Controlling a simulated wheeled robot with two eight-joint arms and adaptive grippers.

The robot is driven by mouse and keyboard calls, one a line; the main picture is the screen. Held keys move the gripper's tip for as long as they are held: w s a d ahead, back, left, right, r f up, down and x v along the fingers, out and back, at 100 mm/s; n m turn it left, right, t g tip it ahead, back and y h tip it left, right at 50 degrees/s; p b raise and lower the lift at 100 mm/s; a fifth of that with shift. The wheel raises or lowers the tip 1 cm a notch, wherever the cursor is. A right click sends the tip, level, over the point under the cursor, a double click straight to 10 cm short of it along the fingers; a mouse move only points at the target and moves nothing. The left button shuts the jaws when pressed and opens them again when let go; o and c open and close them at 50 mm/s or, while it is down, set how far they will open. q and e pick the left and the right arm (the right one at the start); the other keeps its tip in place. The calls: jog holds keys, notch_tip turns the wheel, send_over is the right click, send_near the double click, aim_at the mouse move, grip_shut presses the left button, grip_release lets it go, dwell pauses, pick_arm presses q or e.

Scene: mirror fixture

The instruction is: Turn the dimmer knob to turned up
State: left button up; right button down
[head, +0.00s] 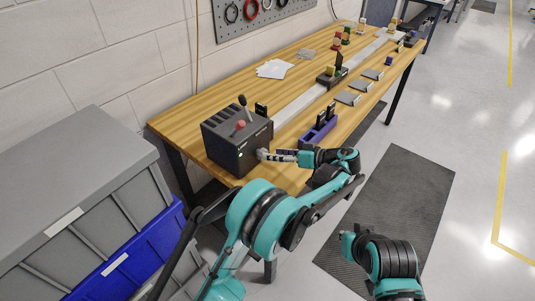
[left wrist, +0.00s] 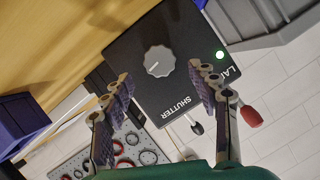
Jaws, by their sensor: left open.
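The dark control box (head: 237,140) stands at the near left end of the wooden table. In the left wrist view, its face carries a round grey dimmer knob (left wrist: 158,61) with a pale pointer mark toward the lower left. A green light (left wrist: 220,55) and a SHUTTER label are on the same face. My left gripper (head: 263,155) is close to the front of the box and hides the knob in the head view. In the left wrist view, its open fingers (left wrist: 158,76) straddle the knob's line; contact cannot be told.
A red knob (head: 240,124) and a black lever (head: 244,102) rise from the box top. A purple holder (head: 318,130) stands to the right on the table (head: 170,122). Grey and blue bins (head: 75,170) stand at left. A dark mat (head: 405,190) lies on the open floor.

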pick_arm(q)
jog(key=v, duration=0.7)
jog(key=shift+d, duration=0.3)
jog(key=shift+s+a+r, duration=0.15)
